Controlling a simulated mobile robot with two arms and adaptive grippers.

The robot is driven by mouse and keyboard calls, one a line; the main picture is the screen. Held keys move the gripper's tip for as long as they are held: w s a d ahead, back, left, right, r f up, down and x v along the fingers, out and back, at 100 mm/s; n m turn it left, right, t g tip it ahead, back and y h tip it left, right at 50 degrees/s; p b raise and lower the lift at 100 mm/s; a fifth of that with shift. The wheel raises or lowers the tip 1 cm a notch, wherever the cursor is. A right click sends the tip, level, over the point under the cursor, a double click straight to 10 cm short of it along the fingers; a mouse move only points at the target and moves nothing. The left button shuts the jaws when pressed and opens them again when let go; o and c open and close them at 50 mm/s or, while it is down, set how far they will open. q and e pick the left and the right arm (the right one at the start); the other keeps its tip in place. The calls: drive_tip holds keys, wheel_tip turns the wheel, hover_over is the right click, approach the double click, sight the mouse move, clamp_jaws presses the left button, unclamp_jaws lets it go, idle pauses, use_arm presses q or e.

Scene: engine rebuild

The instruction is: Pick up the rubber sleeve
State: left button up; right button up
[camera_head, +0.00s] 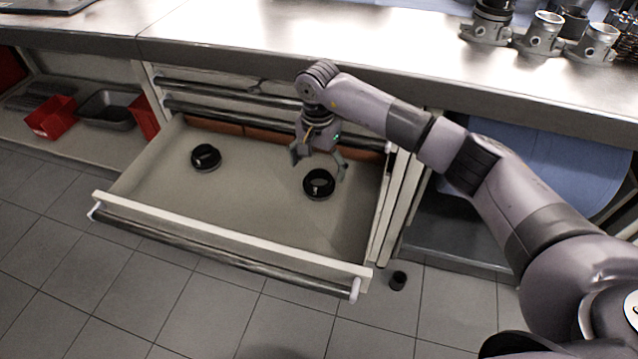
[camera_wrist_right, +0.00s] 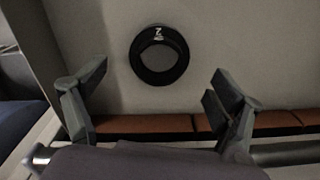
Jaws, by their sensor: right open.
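Two black rubber rings lie in the open drawer (camera_head: 250,215). One black ring (camera_head: 319,183) is at the right side of the drawer, and the other ring (camera_head: 205,157) is at the left. My right gripper (camera_head: 318,165) is open and empty above the drawer, just over the right ring. In the right wrist view, a black ring (camera_wrist_right: 159,70) with a white mark lies flat on the drawer floor, ahead of and between the open fingers (camera_wrist_right: 150,85), apart from them. A small black cylinder (camera_head: 398,280) stands on the floor right of the drawer. My left gripper is not in view.
The steel worktop (camera_head: 300,40) runs above the drawer, with metal engine parts (camera_head: 541,35) at its back right. Red bins (camera_head: 52,118) and a grey tray (camera_head: 106,108) sit on the lower shelf at left. Brown blocks (camera_wrist_right: 164,124) line the drawer's back.

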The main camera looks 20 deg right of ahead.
sight(318, 182)
wheel_tip(318, 182, down, 5)
drive_tip(key=shift+r+b, duration=0.1)
drive_tip(key=shift+b, duration=0.2)
drive_tip(key=shift+f, duration=0.45)
drive_tip(key=c, duration=1.2)
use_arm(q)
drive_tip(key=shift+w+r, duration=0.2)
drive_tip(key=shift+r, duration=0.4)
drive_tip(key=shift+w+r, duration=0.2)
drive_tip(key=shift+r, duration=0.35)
use_arm(e)
drive_tip(key=shift+c, duration=0.3)
drive_tip(key=shift+r, duration=0.15)
